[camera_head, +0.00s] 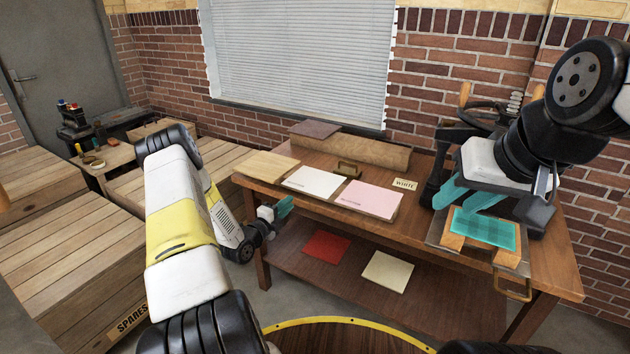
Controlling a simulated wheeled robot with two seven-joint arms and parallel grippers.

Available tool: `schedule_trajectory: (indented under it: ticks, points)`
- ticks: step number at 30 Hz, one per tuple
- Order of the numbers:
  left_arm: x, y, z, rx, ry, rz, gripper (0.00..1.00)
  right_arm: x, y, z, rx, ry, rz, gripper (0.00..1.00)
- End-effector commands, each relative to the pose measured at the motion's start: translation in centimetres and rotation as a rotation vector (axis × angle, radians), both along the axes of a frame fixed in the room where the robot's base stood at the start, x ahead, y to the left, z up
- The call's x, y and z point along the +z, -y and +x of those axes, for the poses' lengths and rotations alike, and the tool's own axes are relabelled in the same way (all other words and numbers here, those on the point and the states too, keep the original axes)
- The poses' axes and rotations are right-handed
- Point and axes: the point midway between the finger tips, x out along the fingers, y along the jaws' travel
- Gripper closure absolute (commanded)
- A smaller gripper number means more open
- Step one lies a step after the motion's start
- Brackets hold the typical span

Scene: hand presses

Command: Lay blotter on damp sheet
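A white stack (313,182) and a pink stack (368,199) lie on the table; their small print is unreadable, so I cannot tell which is the blotter. A teal gridded sheet (484,228) lies flat on the press bed at the right; whether it is damp I cannot tell. My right gripper (463,200) reaches down beside the press, left of the teal sheet, with its teal fingers apart and nothing seen between them. My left gripper (284,207) is off the table's left front edge, left of the white stack; its finger gap is not clear.
The hand press with its wheel (487,112) stands at the table's right end, partly hidden by my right arm. A "WHITE" card (404,184) lies behind the pink stack. Red (326,246) and cream (387,271) sheets lie on the lower shelf. Wooden crates (75,245) fill the left.

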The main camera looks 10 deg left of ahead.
Motion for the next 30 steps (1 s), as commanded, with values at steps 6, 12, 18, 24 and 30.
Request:
schedule_trajectory:
  ticks: [6, 12, 18, 24, 30]
  points:
    - [-0.3, 0.4, 0.7, 0.000, 0.022, 0.004, 0.83, 0.0, 0.0, 0.0, 0.000, 0.000, 0.000, 0.64]
    - [-0.3, 1.3, 3.2, 0.001, 0.020, 0.002, 0.83, 0.0, 0.0, 0.0, 0.000, 0.000, 0.000, 0.64]
    - [-0.3, 2.3, 6.0, 0.000, 0.020, 0.002, 0.83, 0.0, 0.0, 0.0, 0.000, 0.000, 0.000, 0.64]
    - [-0.4, 3.1, 8.1, 0.000, 0.017, 0.002, 0.83, 0.0, 0.0, 0.0, 0.000, 0.000, 0.000, 0.64]
    - [-0.3, 3.4, 9.0, 0.000, 0.017, 0.002, 0.83, 0.0, 0.0, 0.0, 0.000, 0.000, 0.000, 0.64]
